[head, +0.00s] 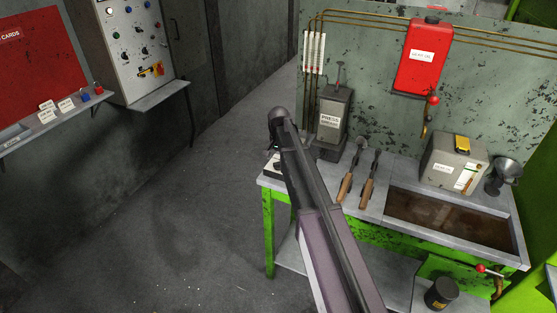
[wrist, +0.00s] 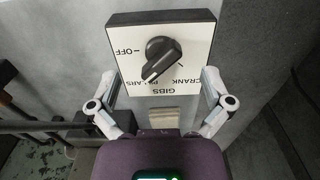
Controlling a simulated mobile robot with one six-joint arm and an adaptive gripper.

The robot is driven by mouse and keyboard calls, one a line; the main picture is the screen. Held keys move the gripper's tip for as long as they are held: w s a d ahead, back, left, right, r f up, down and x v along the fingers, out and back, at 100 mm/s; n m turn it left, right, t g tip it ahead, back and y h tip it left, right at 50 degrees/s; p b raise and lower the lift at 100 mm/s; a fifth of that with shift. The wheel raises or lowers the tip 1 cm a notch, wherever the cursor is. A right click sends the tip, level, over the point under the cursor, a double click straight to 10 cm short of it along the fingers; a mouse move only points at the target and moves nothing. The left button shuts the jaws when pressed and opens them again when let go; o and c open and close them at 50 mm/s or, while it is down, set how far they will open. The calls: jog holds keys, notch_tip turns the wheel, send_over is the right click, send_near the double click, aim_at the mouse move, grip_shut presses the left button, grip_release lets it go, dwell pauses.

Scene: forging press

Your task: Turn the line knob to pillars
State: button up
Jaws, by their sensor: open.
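The line knob (wrist: 160,57) is a black pointer knob on a white square plate (wrist: 196,30) marked OFF, PILLARS, GIBS and CRANK. The lettering appears upside down in the wrist view. The knob sits tilted, with one end toward lower left, near PILLARS; I cannot tell for sure which end is the pointer. My gripper (wrist: 159,78) is open, one finger on each side of the plate's lower part, with the knob between and beyond the fingertips. It does not appear to touch the knob. In the head view my arm largely hides the gripper and the knob.
The green workbench (head: 268,232) holds a grey press box (head: 333,112), two wooden-handled tools (head: 346,187) and a recessed brown tray (head: 447,222). A red box (head: 424,57) hangs on the panel behind. A control panel (head: 138,48) is on the left wall. The floor between is clear.

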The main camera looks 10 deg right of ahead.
jog(key=shift+r+p, duration=6.15)
jog(key=shift+r, duration=0.35)
jog(key=s+f+n+b, duration=0.3)
jog(key=s+f+b, duration=0.4)
jog(key=s, duration=0.8)
jog(key=s+a+f+n+b, duration=0.1)
jog(key=s+f+n+b, duration=0.3)
jog(key=s, duration=1.1)
notch_tip(320, 180, down, 3)
jog(key=b, duration=0.3)
jog(key=shift+s, duration=0.2)
jog(key=shift+a, duration=0.1)
